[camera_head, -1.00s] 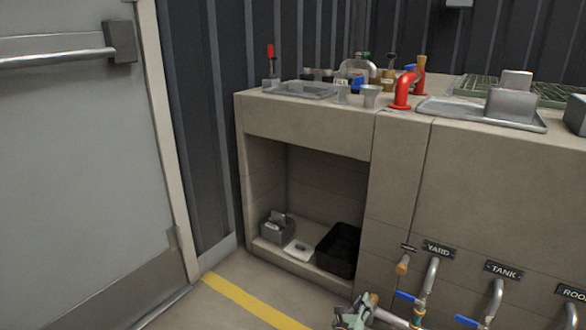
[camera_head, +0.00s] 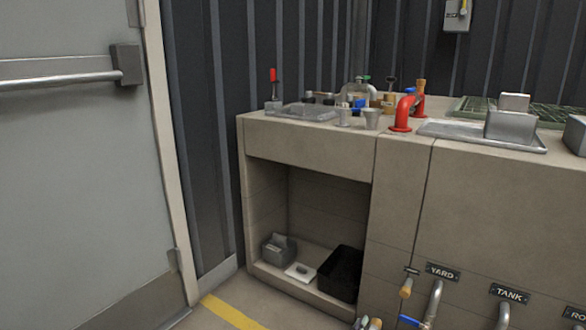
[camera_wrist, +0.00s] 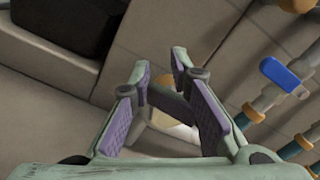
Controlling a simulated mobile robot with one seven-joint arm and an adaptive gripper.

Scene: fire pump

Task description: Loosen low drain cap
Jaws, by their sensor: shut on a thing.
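My gripper (camera_wrist: 161,70) fills the lower middle of the wrist view, with two green fingers and purple pads. It is shut on a small part low at the pipework, which I take to be the low drain cap. Only a pale, rounded piece (camera_wrist: 176,129) shows between the fingers; the fingers hide much of it, and its turn cannot be read. In the head view only a little of my gripper (camera_head: 362,323) shows at the bottom edge.
Pipes under the YARD (camera_head: 442,272) and TANK (camera_head: 509,293) labels stand to the right. A blue valve handle (camera_wrist: 281,75) is close by on the right in the wrist view. A black bin (camera_head: 340,274) stands in the alcove to the left. Yellow-striped floor lies in front.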

